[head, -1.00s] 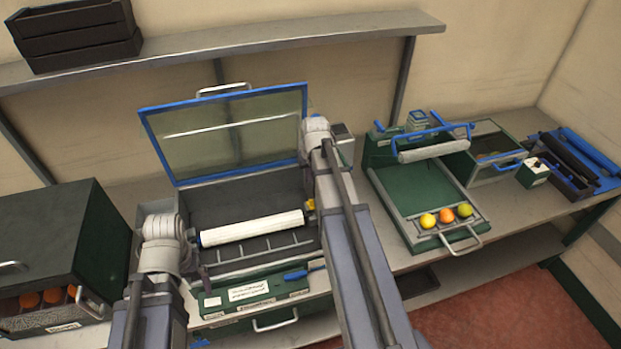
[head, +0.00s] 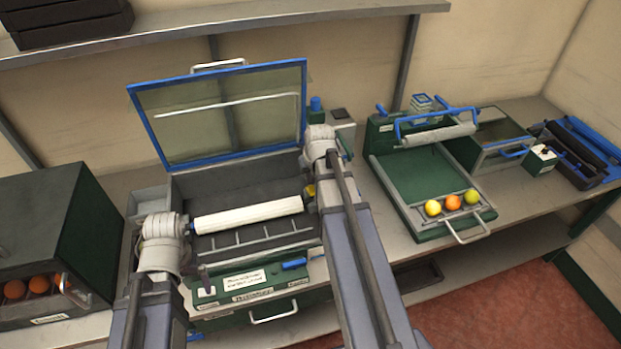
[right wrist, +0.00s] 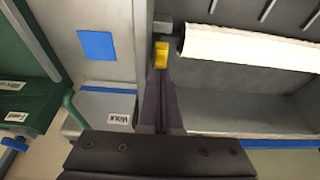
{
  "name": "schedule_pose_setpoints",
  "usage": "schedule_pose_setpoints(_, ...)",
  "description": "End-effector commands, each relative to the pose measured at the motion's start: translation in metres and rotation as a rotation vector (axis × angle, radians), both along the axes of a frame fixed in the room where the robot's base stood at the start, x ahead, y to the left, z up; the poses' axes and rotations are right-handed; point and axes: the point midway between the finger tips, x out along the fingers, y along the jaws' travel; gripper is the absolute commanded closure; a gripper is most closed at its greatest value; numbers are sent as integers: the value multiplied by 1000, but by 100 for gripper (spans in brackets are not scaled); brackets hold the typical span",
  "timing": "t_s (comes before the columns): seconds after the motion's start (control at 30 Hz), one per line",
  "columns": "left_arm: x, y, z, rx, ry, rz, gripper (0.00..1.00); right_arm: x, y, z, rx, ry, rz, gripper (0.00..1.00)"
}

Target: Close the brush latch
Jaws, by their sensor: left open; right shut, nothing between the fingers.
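The open case (head: 240,180) stands on the bench with its blue-framed clear lid (head: 220,115) raised. A white brush roller (head: 248,215) lies across it. A small yellow latch (head: 309,191) sits at the roller's right end. In the right wrist view the yellow latch (right wrist: 161,55) lies just beyond the tips of my right gripper (right wrist: 160,85), which is shut and empty. I cannot tell whether the tips touch it. The end of the white roller (right wrist: 250,45) is to its right. My left gripper (head: 187,228) is near the roller's left end, its fingers mostly hidden in the head view.
A green control panel (head: 243,283) with a blue handle is at the case's front. A green tray station (head: 420,180) with several fruits stands to the right. A dark green box (head: 45,240) with oranges stands at the left. A shelf (head: 230,30) runs above.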

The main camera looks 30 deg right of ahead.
Motion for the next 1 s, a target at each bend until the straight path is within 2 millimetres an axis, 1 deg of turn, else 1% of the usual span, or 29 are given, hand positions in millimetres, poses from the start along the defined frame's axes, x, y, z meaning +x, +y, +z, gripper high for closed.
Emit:
schedule_pose_setpoints(0.03,0,0,-8,0,0,0,3,-10,3,-6,-6,-27,-1,100)
schedule_pose_setpoints(0.1,0,0,-12,0,0,1,3,-13,4,-9,-10,-43,-1,100)
schedule_pose_setpoints(0.2,0,0,-12,0,0,1,3,-14,3,-9,-9,-41,-1,100)
schedule_pose_setpoints(0.6,0,0,-10,0,0,1,3,-12,3,-7,-10,-40,-1,100)
schedule_pose_setpoints(1.0,0,0,-4,0,0,1,3,1,0,-2,-10,-40,0,100)
